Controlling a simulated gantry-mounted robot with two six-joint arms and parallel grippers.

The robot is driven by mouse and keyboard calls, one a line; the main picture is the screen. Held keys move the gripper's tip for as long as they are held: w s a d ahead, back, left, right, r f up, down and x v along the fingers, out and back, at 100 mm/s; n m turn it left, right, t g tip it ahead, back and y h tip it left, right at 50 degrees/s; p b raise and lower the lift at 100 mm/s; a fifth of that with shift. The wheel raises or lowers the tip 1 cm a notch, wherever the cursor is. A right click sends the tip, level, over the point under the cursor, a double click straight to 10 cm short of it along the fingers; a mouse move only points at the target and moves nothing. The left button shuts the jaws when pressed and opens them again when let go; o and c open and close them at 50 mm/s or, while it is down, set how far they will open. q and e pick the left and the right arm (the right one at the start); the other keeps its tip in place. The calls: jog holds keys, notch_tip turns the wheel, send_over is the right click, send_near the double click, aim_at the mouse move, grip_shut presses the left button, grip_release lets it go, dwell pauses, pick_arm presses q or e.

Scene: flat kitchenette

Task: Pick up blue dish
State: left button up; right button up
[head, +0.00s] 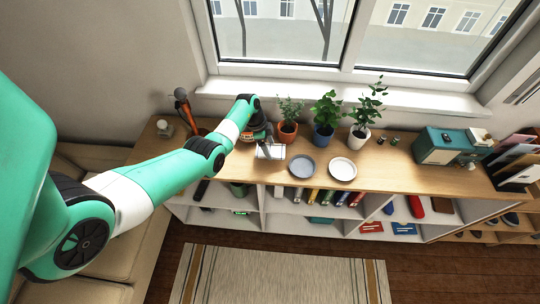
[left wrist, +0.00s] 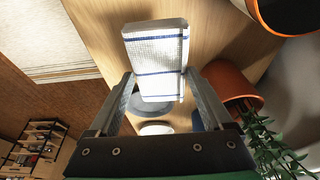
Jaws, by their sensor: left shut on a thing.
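My left gripper (head: 263,141) is over the wooden shelf top, in front of the plants. It is shut on a white folded cloth with blue stripes (head: 271,152). The left wrist view shows this cloth (left wrist: 157,55) between the two fingers (left wrist: 158,82). A blue-grey dish (head: 301,166) lies flat on the shelf top, just right of the cloth. In the left wrist view the dish (left wrist: 140,107) is partly hidden behind the cloth. A white dish (head: 343,169) lies to its right; it also shows in the left wrist view (left wrist: 156,129). My right gripper is not in view.
Plants in an orange pot (head: 288,133), a blue pot (head: 323,136) and a white pot (head: 359,138) stand behind the dishes. A teal box (head: 438,148) stands farther right. The shelf top (head: 395,170) is clear right of the white dish. A window is behind.

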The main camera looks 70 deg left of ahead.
aim_at(269, 148)
pick_arm(q)
jog(key=f+b, duration=0.2)
jog(key=f, duration=0.1)
jog(key=shift+w+a+b, duration=0.2)
jog(key=shift+w+b, duration=0.05)
jog(key=shift+b, duration=0.15)
jog(key=shift+f, duration=0.35)
jog(key=shift+f, duration=0.1)
jog(key=o, duration=1.1)
jog(key=p+v, duration=0.6)
jog(key=v, duration=0.5)
jog(key=shift+r, duration=0.25)
jog(key=shift+s+a+r+p, duration=0.1)
jog(key=shift+s+r+p, duration=0.1)
jog(key=shift+r+p, duration=0.15)
